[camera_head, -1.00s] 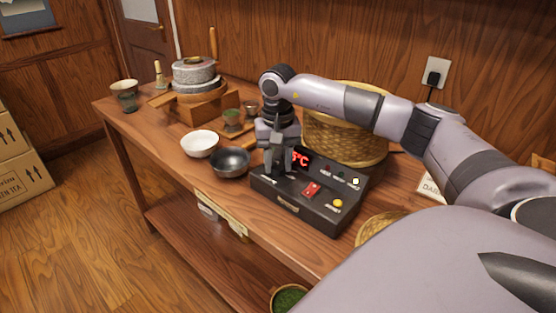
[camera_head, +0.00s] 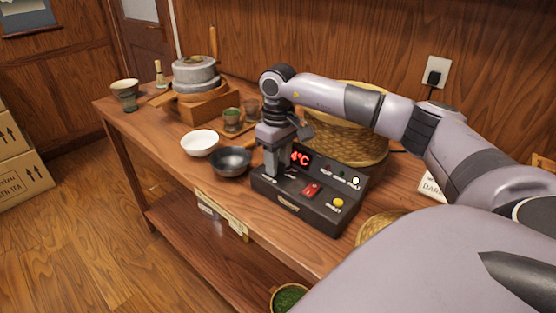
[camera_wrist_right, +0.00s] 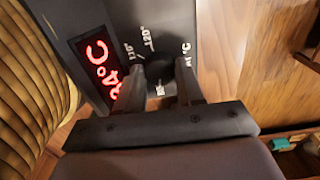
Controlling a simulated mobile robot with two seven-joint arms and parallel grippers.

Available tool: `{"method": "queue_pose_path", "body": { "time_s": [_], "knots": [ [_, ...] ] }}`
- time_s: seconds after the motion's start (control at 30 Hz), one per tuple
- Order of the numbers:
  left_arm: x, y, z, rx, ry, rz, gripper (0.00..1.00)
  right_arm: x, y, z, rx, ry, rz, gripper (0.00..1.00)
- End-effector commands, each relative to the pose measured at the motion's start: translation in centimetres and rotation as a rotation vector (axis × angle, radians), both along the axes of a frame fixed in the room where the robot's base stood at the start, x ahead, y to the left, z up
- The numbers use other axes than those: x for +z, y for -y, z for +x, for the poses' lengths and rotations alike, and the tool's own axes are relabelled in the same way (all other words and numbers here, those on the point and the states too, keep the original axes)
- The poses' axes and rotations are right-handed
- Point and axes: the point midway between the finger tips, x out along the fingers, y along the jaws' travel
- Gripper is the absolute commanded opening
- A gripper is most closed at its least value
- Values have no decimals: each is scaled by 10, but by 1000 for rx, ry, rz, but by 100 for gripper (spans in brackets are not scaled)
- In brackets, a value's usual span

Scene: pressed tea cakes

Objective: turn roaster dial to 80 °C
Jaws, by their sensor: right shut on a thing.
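The roaster control box (camera_head: 325,211) is black and sits on the wooden table, with a red lit display (camera_head: 299,158). The display also shows in the wrist view (camera_wrist_right: 104,68), where it seems to read 84 °C; its first digit is unclear. My right gripper (camera_head: 275,172) points down at the left part of the box, shut on the dial, which the fingers mostly hide. In the wrist view the right gripper's fingers (camera_wrist_right: 161,88) straddle a small white mark, with printed 110° and 120° scale marks beyond. My left gripper is not in view.
A red switch (camera_head: 311,190) and a yellow button (camera_head: 338,203) are on the box. A dark bowl (camera_head: 230,161) stands close to its left, a white bowl (camera_head: 199,143) farther left. A wicker basket (camera_head: 345,137) stands behind. The table's front edge is near.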

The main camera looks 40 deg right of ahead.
Motion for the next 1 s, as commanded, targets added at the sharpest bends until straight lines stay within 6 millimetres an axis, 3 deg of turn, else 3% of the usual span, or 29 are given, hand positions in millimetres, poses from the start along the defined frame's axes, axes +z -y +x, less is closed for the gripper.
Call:
{"method": "queue_pose_path", "body": {
  "time_s": [0.5, 0.53, 0.57, 0.87, 1.0],
  "knots": [
    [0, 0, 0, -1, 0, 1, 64, -1, 0, -1, 23, -4, 1, 7],
    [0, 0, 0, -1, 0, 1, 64, -1, 0, -1, 23, -4, 1, 41],
    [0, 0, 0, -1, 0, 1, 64, -1, 0, -1, 23, -4, 1, 48],
    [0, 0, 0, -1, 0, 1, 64, 1, 0, 0, 21, -2, 0, 48],
    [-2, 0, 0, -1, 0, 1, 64, 14, 0, 1, 21, 2, 0, 48]
  ]
}}
